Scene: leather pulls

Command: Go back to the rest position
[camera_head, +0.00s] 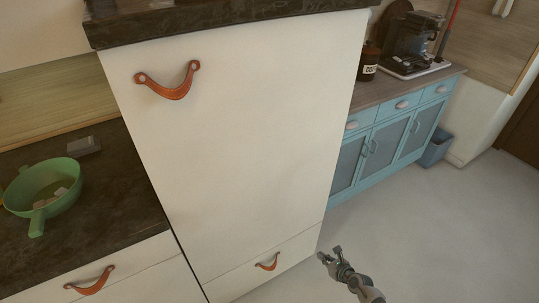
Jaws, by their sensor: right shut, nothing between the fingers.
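My right gripper (330,256) is low in the view, right of centre, over the pale floor. Its fingers are shut and hold nothing. It is apart from the cabinet and touches nothing that I can see. My left gripper is not in view. A tall white cabinet (235,130) stands in front of me with its fronts closed. It has a leather pull (170,88) near its top left and another leather pull (267,263) on the low drawer.
A dark counter (100,190) at the left holds a green bowl (60,200); a leather pull (90,281) is on the drawer below. A blue cabinet (385,145) at the back right carries a coffee machine (412,42). The floor (440,235) at the right is clear.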

